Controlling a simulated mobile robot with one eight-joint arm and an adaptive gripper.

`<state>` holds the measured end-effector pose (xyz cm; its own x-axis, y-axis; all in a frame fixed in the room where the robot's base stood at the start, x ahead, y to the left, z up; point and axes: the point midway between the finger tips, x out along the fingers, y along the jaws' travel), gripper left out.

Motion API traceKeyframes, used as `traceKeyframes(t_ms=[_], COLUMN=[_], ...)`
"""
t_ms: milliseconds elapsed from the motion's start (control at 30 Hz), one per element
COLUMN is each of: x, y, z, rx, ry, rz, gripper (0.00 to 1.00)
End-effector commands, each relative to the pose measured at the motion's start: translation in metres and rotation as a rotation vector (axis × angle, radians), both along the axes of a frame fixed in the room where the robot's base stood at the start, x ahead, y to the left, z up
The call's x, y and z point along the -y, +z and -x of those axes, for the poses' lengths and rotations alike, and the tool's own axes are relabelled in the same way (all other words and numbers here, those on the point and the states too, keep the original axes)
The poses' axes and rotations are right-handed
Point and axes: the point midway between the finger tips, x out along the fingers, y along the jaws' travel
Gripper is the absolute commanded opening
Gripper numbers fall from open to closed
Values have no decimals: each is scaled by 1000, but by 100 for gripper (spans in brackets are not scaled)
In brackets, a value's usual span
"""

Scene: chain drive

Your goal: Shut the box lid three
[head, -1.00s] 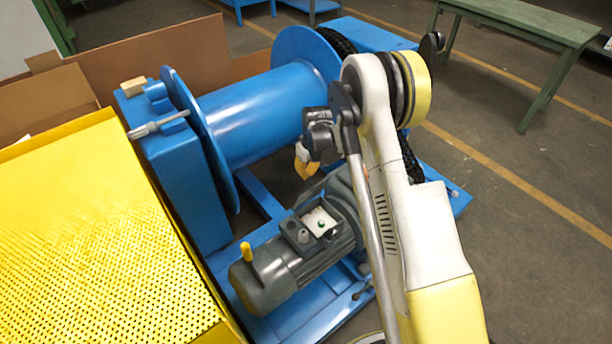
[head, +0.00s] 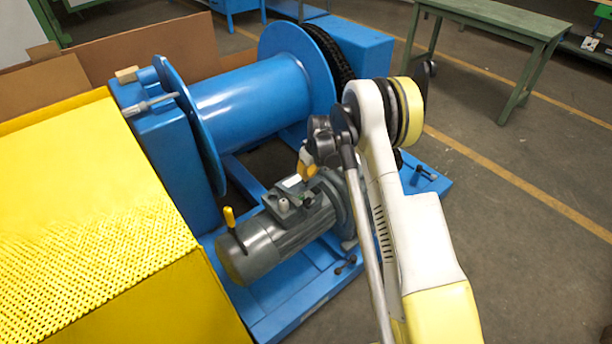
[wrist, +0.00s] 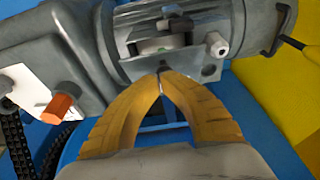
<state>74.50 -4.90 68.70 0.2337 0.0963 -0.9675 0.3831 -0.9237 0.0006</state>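The grey motor (head: 275,235) carries a small terminal box (head: 300,198) on its top. My gripper (head: 303,173) is just above the box in the head view. In the wrist view its yellow fingertips (wrist: 160,77) meet at the near edge of that plate, with nothing seen between them. I cannot tell whether they touch the plate.
A blue drum (head: 255,105) stands behind the motor on a blue frame (head: 290,290). A yellow perforated cover (head: 85,200) is on the left. An orange-tipped part (wrist: 60,108) and a black chain (wrist: 18,145) lie left of my fingers. A green bench (head: 495,20) stands far right.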

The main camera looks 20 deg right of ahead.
Motion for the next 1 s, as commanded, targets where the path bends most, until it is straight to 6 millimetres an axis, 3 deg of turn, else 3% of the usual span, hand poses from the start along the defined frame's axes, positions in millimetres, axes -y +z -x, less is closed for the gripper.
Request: traceKeyframes(t_ms=[400,1000], x=[8,9], y=[-31,-37], z=[10,13], rx=[0,0], ry=[-1,-1], rz=[0,0], gripper=[0,0])
